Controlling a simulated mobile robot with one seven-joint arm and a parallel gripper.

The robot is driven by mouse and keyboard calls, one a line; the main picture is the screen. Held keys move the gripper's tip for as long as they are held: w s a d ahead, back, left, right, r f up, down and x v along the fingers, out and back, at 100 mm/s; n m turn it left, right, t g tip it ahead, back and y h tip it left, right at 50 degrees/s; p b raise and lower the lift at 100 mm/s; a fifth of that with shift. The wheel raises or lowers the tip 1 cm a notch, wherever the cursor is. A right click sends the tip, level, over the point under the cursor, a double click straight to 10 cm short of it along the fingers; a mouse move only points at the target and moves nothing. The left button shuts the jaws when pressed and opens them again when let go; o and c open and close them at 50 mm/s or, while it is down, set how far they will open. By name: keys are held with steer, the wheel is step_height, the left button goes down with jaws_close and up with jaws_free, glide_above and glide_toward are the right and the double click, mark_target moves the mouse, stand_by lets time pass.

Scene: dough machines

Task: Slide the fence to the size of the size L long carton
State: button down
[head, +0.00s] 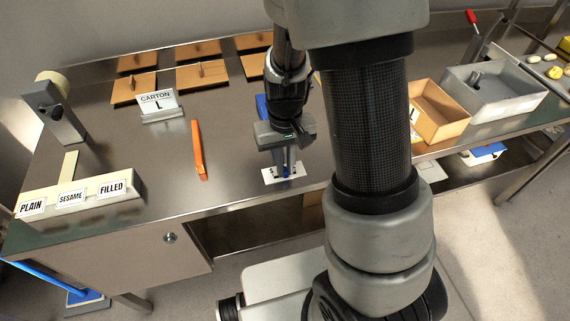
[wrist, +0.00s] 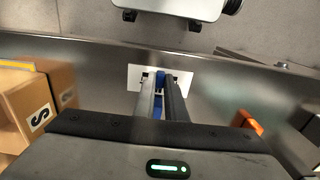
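My gripper (head: 286,172) points down at the table's front edge, over a white plate (head: 270,179) with dark marks. In the wrist view the fingers (wrist: 161,95) are close together, with a narrow blue piece (wrist: 158,84) filling the gap between them. This blue piece may be the fence's handle; the fence itself is not clearly seen. The white plate (wrist: 134,76) also shows at the fingertips. A sign reading "CARTON L" (head: 158,103) stands on the table, left of my gripper. I cannot make out which carton is the size L long one.
An orange bar (head: 198,150) lies left of my gripper. Flat brown cardboard pieces (head: 202,75) lie at the back. A "PLAIN, SESAME, FILLED" holder (head: 120,187) stands at left. An open carton (head: 445,125) and a grey bin (head: 510,104) stand at right. An S-labelled carton (wrist: 62,85) shows in the wrist view.

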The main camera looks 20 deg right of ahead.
steer(key=shift+d+b, duration=0.4)
steer(key=shift+d, duration=1.4)
steer(key=c, duration=1.8)
jaws_free()
steer(key=shift+d, duration=0.1)
steer(key=shift+r, duration=0.3)
step_height(320, 180, up, 17)
steer(key=p, duration=0.3)
